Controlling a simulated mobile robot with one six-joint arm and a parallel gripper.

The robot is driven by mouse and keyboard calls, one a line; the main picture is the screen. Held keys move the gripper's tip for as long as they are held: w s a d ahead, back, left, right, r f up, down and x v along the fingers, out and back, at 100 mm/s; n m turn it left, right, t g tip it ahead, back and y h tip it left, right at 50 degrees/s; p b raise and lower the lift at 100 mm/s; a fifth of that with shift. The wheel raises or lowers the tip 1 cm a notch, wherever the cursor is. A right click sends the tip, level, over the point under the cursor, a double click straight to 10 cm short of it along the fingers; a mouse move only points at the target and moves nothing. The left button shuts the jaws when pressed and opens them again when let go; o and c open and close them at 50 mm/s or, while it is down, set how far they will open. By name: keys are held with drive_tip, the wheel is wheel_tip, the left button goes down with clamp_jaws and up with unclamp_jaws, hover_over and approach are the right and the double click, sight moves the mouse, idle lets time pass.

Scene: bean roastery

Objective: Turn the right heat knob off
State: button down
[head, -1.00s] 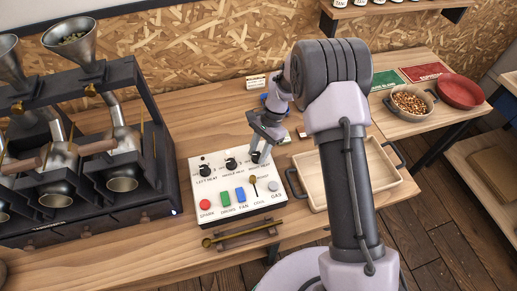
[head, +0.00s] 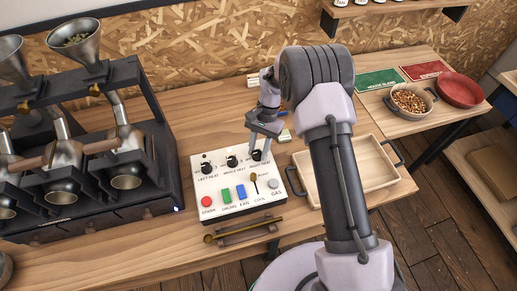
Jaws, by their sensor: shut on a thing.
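The white control panel (head: 238,187) lies on the wooden bench with a row of three black knobs along its back. The left heat knob (head: 206,168) and middle heat knob (head: 232,161) are uncovered. The right heat knob (head: 257,156) is at the panel's back right corner, mostly hidden by my gripper. My gripper (head: 259,152) points down from above and is shut on the right heat knob. The exact pointing of this knob cannot be made out.
A red button, green, blue and grey controls and a small brass lever are on the panel's front. A brass-tipped tool (head: 243,229) lies before it. A wooden tray (head: 345,203) stands to the right, and the dark roaster machine (head: 95,205) to the left.

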drive_tip(key=c, duration=1)
unclamp_jaws()
drive_tip(key=p+v, duration=0.4)
drive_tip(key=v, duration=1.3)
drive_tip(key=shift+r, duration=0.2)
